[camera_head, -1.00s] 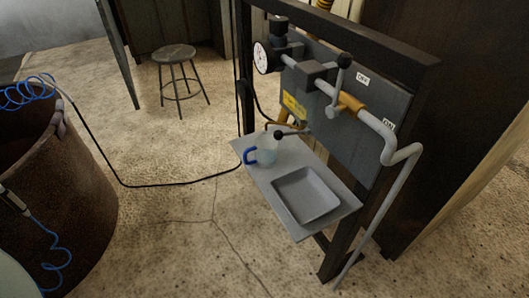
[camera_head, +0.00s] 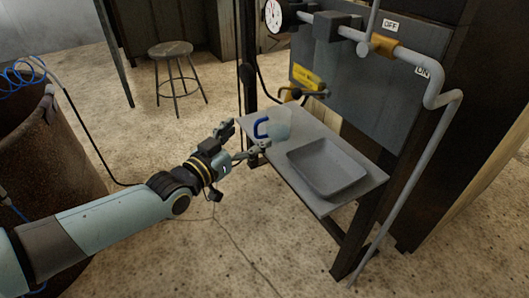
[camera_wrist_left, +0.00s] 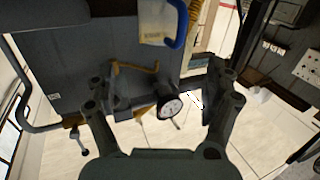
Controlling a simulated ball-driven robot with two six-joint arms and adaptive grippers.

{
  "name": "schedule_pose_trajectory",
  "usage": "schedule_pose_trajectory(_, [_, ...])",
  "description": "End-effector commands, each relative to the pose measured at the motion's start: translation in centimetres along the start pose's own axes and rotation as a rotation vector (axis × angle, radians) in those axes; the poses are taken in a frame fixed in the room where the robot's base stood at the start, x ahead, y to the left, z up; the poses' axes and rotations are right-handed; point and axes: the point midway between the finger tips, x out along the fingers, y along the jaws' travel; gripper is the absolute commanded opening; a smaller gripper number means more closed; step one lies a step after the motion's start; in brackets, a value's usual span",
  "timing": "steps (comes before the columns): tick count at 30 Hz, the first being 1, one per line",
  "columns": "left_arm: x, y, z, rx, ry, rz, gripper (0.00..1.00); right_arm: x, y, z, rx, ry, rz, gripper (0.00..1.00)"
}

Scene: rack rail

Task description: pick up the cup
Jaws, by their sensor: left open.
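The cup (camera_head: 278,124) is pale and see-through with a blue handle on its left side. It stands upright on the grey shelf (camera_head: 362,173), near its far left corner. In the wrist view the cup (camera_wrist_left: 157,24) shows at the top edge, partly cut off, with the blue handle to its right. My left gripper (camera_head: 243,140) is open and empty, just left of the cup, its fingers pointing towards the handle. In the wrist view the left gripper (camera_wrist_left: 165,82) has its fingers spread wide, with the cup beyond them. My right gripper is not in view.
A grey tray (camera_head: 325,167) sits on the shelf right of the cup. A grey pipe (camera_head: 395,52) with a gauge (camera_head: 273,15) runs above on the dark rack. A small tap (camera_head: 303,93) is behind the cup. A stool (camera_head: 172,50) and rusty drum (camera_head: 50,160) stand left.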

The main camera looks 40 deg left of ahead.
Motion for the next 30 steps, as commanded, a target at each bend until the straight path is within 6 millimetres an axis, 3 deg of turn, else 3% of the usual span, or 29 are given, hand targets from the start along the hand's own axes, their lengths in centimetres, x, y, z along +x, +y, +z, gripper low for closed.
schedule_pose_trajectory(1, [0.5,-0.1,0.6,0.007,0.019,0.010,0.87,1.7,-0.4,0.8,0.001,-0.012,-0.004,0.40])
schedule_pose_trajectory(3, [0.8,-0.2,0.6,0.016,0.028,0.015,0.87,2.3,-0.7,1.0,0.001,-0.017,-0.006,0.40])
schedule_pose_trajectory(17, [6.4,-0.2,0.8,0.021,0.025,0.015,0.87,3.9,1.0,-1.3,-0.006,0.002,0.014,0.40])
schedule_pose_trajectory(25, [9.8,0.2,2.1,0.021,0.024,0.015,0.87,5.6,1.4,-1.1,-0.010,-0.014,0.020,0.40])
schedule_pose_trajectory(30, [11.6,0.2,1.7,0.020,0.025,0.015,0.87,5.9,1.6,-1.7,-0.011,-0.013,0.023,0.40])
